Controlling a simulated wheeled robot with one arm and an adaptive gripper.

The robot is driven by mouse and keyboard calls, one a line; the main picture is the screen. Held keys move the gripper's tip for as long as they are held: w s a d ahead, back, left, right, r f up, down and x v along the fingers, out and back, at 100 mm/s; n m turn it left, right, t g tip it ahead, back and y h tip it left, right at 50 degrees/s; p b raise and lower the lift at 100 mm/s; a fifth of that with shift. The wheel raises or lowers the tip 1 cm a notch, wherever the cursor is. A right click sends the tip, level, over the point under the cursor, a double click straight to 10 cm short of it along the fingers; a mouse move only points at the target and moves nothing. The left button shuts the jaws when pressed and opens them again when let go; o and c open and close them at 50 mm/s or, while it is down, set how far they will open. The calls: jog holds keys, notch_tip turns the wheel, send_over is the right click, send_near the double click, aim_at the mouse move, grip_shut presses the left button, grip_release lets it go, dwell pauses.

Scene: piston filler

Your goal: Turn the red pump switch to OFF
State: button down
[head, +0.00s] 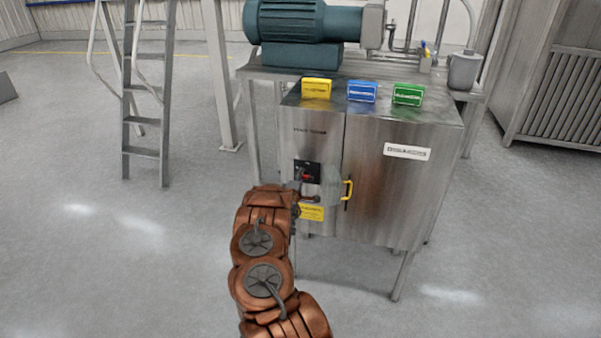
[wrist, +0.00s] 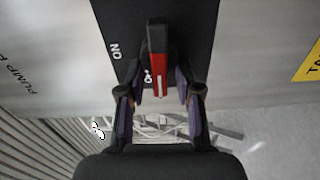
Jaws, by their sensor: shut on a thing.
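The red pump switch (head: 308,176) sits on a black plate on the cabinet's left door in the head view. In the wrist view the red handle (wrist: 158,60) stands out from the black plate (wrist: 190,25), with a white line at its near end. An "ON" mark (wrist: 115,50) shows to its left, and another mark beside the handle is partly hidden. My gripper (wrist: 160,92) has its fingers on both sides of the handle and is shut on it. In the head view my gripper (head: 299,186) is at the switch and partly covers it.
A yellow door handle (head: 347,190) is close to the right of the switch, and a yellow label (head: 311,213) is below it. The steel cabinet (head: 395,190) carries yellow, blue and green blocks. A ladder (head: 147,95) stands at left. The floor in front is clear.

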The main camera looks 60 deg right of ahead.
jog(key=shift+f+n, duration=0.1)
jog(key=shift+n, duration=0.2)
dwell(0.4)
jog(key=c, duration=0.8)
grip_release()
jog(key=v, duration=1.2)
jog(key=shift+s, duration=0.1)
